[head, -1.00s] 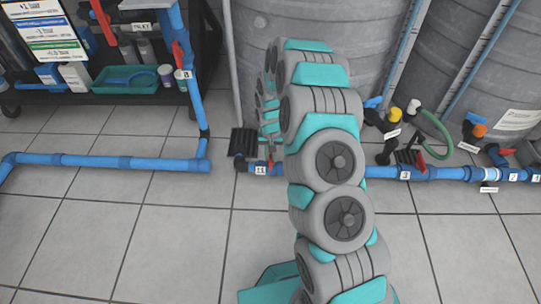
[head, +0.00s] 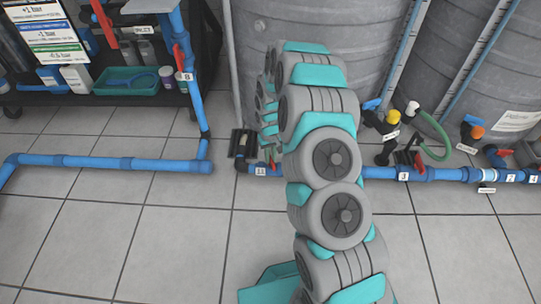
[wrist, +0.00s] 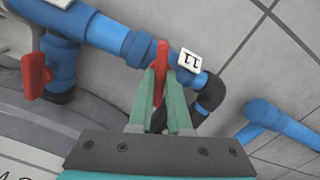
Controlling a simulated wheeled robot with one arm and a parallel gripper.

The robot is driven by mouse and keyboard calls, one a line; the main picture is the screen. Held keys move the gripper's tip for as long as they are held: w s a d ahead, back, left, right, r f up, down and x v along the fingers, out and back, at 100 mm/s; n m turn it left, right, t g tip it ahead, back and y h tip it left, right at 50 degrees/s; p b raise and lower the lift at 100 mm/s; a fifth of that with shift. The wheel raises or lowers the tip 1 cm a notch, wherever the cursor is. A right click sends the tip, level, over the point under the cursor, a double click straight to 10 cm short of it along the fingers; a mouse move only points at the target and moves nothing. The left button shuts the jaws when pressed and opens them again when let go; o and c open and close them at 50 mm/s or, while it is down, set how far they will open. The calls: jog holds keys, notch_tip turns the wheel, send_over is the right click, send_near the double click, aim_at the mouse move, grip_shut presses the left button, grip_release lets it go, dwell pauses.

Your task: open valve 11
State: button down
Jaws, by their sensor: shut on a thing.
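Valve 11's red handle (wrist: 160,68) stands between the green fingertips of my gripper (wrist: 160,82) in the wrist view. My gripper is shut on this handle. The white label 11 (wrist: 191,60) is on the blue pipe just right of the handle. In the head view, the label 11 (head: 261,170) and a bit of the red handle (head: 272,164) show low on the pipe, left of my arm. My arm hides most of the gripper there.
Another red handle (wrist: 36,72) is on the pipe left of my gripper in the wrist view. Valve 3's label (head: 403,176) is right of my arm. Grey tanks (head: 300,25) stand behind the pipe. A blue floor pipe (head: 110,162) runs at left. The front floor tiles (head: 175,245) are clear.

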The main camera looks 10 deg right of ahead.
jog(key=n, duration=0.3)
jog(key=shift+r+n+p, duration=0.1)
jog(key=shift+n+p, duration=0.2)
jog(key=shift+n, duration=0.1)
jog(key=n, duration=0.3)
jog(key=shift+n, duration=0.3)
jog(key=n, duration=0.6)
jog(key=c, duration=0.9)
grip_release()
jog(key=shift+o, duration=0.2)
jog(key=shift+r+p, duration=0.3)
jog(key=shift+r, duration=3.5)
